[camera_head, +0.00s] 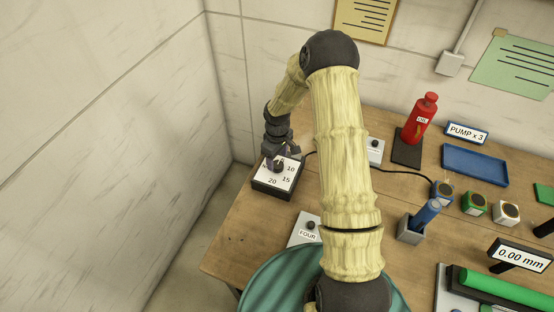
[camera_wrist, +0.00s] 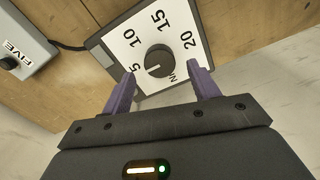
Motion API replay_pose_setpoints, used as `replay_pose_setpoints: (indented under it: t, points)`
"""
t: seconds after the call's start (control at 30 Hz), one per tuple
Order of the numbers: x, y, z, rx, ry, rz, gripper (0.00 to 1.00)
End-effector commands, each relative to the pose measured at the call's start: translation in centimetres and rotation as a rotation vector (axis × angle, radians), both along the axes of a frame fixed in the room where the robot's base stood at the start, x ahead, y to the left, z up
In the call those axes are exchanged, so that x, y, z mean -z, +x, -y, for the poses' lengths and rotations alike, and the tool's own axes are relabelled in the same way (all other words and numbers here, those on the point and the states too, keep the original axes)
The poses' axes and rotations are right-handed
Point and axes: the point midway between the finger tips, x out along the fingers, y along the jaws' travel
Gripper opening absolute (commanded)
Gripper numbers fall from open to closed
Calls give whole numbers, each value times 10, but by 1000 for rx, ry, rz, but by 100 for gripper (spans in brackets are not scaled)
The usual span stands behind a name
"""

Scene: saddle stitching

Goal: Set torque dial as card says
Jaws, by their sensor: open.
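The torque dial is a dark round knob (camera_wrist: 159,60) on a white plate with a dark rim (camera_wrist: 101,45), marked 5, 10, 15, 20 and N·m. Its white pointer line points to the lower left in the wrist view, near the 5. In the head view the dial box (camera_head: 268,187) stands at the table's left edge. My gripper (camera_wrist: 165,75) is open and empty, with purple fingers on either side of the knob's near side, apart from it. In the head view my gripper (camera_head: 282,155) hangs over the box and partly hides the knob. Wall cards in yellow (camera_head: 363,18) and green (camera_head: 515,65) are unreadable.
A box marked FIVE (camera_wrist: 22,55) is beside the dial box, with a cable behind. A box marked FOUR (camera_head: 304,232), a red bottle (camera_head: 421,120), a PUMP x 3 sign (camera_head: 467,132) and a blue tray (camera_head: 475,149) are on the table. The wall is close at left.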

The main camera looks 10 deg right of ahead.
Motion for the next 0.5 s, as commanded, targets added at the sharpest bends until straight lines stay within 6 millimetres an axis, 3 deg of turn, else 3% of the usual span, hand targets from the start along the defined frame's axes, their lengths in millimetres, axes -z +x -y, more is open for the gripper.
replay_pose_setpoints:
  t: [0.2,0.5]
  points:
    - [24,0,0,1,0,-1,60]
    - [31,0,0,0,0,1,60]
